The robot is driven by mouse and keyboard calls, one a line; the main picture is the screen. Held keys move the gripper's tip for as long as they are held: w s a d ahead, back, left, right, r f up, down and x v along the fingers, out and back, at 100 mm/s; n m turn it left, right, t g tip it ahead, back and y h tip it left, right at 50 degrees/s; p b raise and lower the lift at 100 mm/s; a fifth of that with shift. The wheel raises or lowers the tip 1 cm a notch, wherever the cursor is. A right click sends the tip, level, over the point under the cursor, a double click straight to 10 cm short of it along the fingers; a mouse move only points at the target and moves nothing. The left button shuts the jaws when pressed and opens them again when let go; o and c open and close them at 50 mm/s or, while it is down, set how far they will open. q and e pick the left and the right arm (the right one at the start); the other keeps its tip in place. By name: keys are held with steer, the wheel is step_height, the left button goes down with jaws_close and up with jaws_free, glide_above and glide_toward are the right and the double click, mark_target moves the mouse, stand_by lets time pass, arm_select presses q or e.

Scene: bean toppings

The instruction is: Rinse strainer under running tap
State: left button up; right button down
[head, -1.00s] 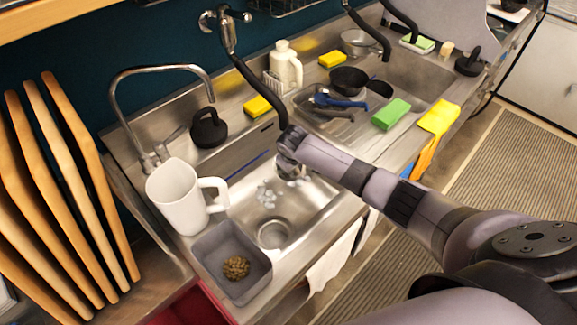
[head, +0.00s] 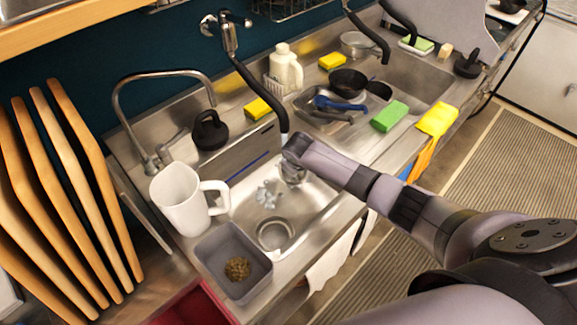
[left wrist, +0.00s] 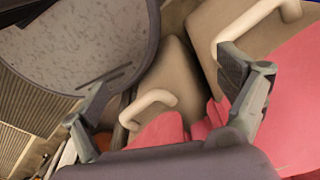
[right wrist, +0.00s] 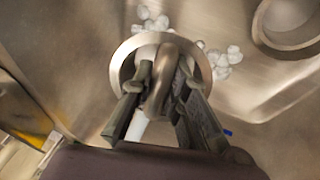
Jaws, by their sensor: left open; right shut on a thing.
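The strainer (right wrist: 120,66) shows in the right wrist view as a round metal rim with a curved handle. My right gripper (right wrist: 160,85) is shut on that handle. In the head view my right gripper (head: 294,168) reaches down into the near sink basin (head: 315,200), under the black hose tap (head: 256,88); the strainer is mostly hidden there. A pale streak, seemingly water (head: 284,140), shows below the hose end. Whitish blobs (head: 267,194) lie in the basin beside the gripper. My left gripper (left wrist: 167,75) is open and empty, and out of the head view.
A white mug (head: 178,200) and a grey tub (head: 215,262) with a brown clump stand left of the basin. A curved faucet (head: 150,75) rises behind. A black-handled object (head: 210,132) and yellow sponge (head: 257,108) sit behind the basin. Wooden boards (head: 85,150) stand far left.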

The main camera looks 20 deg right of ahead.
steer(key=s+p, duration=0.6)
steer(key=s, duration=0.2)
steer(key=shift+s, duration=0.3)
stand_by(0.3)
steer(key=shift+r, duration=0.15)
steer(key=s+r, duration=0.4)
steer(key=r, duration=0.1)
stand_by(0.4)
stand_by(0.5)
